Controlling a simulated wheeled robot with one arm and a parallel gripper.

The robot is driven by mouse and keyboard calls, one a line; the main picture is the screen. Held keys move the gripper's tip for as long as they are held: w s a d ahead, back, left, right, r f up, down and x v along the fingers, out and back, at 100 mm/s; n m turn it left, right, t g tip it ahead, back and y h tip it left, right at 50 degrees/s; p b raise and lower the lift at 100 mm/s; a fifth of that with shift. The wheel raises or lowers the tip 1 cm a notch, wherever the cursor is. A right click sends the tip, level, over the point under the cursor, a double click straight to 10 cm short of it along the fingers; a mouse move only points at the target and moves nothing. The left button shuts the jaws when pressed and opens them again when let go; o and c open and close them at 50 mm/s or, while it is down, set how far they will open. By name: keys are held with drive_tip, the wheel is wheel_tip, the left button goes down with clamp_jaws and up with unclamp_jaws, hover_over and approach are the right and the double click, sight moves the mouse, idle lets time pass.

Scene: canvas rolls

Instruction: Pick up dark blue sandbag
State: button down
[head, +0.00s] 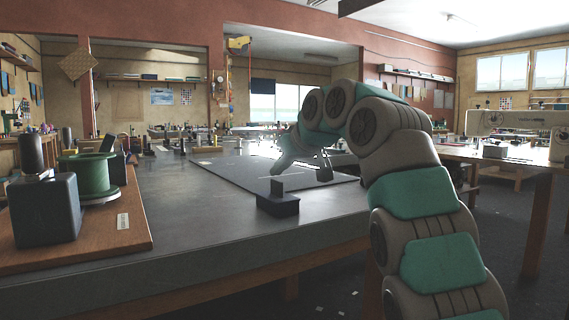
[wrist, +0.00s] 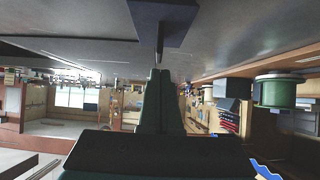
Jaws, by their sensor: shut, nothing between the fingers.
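The dark blue sandbag (head: 278,206) looks like a small block with an upright piece on top. It sits on the grey table near its front edge. In the wrist view, which is upside down, a dark blue block (wrist: 165,14) that looks like it is at the top, partly cut off by the frame. My gripper (wrist: 159,58) is shut and empty, its tips pointing at the block and close to it in the picture. I cannot tell whether they touch.
A wooden board (head: 125,232) at the left holds a dark block (head: 45,212) and a green spool (head: 90,178). A flat dark sheet (head: 235,172) lies on the table behind the sandbag. The table around the sandbag is clear. A sewing machine (head: 520,120) stands on the right table.

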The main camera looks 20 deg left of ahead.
drive_tip(key=shift+s+d+f+b, duration=0.1)
drive_tip(key=shift+f+b, duration=0.4)
drive_tip(key=shift+f, duration=0.2)
drive_tip(key=shift+f, duration=0.15)
